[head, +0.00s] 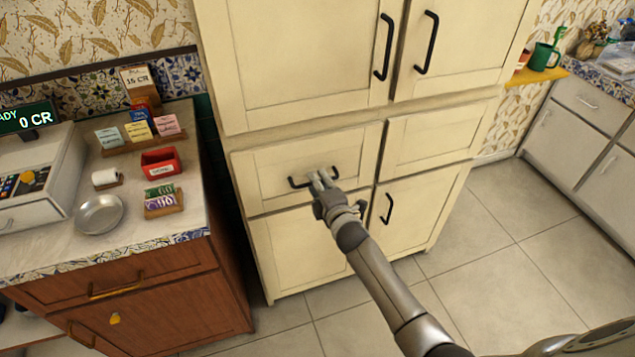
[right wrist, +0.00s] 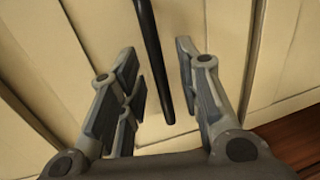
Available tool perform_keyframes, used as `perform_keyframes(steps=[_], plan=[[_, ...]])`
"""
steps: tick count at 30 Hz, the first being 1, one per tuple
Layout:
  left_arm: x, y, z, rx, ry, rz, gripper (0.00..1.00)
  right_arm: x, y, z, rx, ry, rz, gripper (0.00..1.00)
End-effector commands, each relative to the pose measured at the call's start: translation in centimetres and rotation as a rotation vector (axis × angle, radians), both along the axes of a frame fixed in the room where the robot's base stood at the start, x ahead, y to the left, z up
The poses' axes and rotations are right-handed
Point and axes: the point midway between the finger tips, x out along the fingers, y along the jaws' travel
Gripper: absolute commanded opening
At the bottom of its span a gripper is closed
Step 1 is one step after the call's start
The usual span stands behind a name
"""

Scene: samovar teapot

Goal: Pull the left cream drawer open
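The left cream drawer (head: 268,162) is in the middle of the cream cabinet in the head view and looks flush with its front. Its dark bar handle (head: 298,185) runs across the drawer front. My right gripper (head: 318,177) is at the right part of this handle, its fingers pointing at the drawer. In the right wrist view the handle (right wrist: 152,50) passes between the two spread fingers of the gripper (right wrist: 157,68), with a gap on both sides. The gripper's fingers hide part of the handle in the head view. My left gripper is not in view.
Large upper doors (head: 300,55) with dark handles are above the drawer, and lower doors (head: 290,250) are below it. A right cream drawer (head: 430,137) is beside it. A counter (head: 130,225) with a register and small goods stands at left. The tiled floor (head: 500,240) at right is clear.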

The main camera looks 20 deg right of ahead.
Motion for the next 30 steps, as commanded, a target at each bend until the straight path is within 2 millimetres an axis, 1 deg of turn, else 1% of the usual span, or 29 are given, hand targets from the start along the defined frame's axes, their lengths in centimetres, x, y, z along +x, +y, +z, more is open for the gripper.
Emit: perform_keyframes(steps=[1, 4, 14, 15, 17, 22, 30], plan=[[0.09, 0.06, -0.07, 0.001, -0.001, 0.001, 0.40, 0.45, 0.06, -0.12, 0.001, 0.000, 0.000, 0.32], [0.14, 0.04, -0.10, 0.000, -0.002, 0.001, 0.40, 0.99, 0.10, -0.21, 0.001, 0.000, 0.001, 0.32], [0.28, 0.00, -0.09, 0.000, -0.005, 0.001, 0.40, 1.25, 0.10, -0.26, 0.000, 0.000, 0.001, 0.32], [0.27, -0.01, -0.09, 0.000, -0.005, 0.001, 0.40, 1.24, 0.10, -0.26, 0.000, 0.000, 0.001, 0.31], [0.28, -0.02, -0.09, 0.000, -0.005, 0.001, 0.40, 1.24, 0.10, -0.26, 0.000, 0.000, 0.001, 0.23], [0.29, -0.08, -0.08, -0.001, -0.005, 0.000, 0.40, 1.23, 0.10, -0.27, 0.000, 0.000, 0.001, 0.01], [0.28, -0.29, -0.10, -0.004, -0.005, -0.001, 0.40, 1.22, 0.10, -0.28, 0.000, 0.000, 0.001, 0.00]])
